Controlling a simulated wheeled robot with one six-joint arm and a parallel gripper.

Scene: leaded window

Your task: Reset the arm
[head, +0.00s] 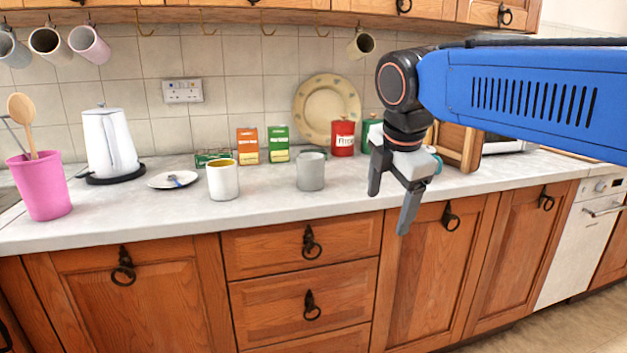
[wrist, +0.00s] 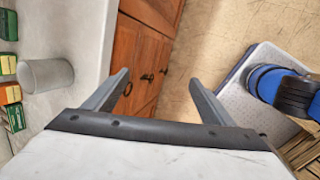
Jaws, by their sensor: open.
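My gripper (head: 391,205) hangs at the end of my blue arm, in front of the counter's front edge and right of the grey mug. It is open and empty. In the wrist view my gripper (wrist: 160,90) shows its two fingers spread apart, with cupboard doors and floor beyond them. The grey mug (head: 311,171) stands on the counter to its left, apart from it; it also shows in the wrist view (wrist: 46,76). A white mug (head: 223,181) stands farther left.
The counter (head: 270,199) holds a kettle (head: 108,143), a pink utensil pot (head: 44,187), a small plate (head: 173,180), boxes (head: 279,144), a red tin (head: 343,139) and a large plate (head: 326,108). Mugs (head: 90,45) hang above. The counter's front strip is clear.

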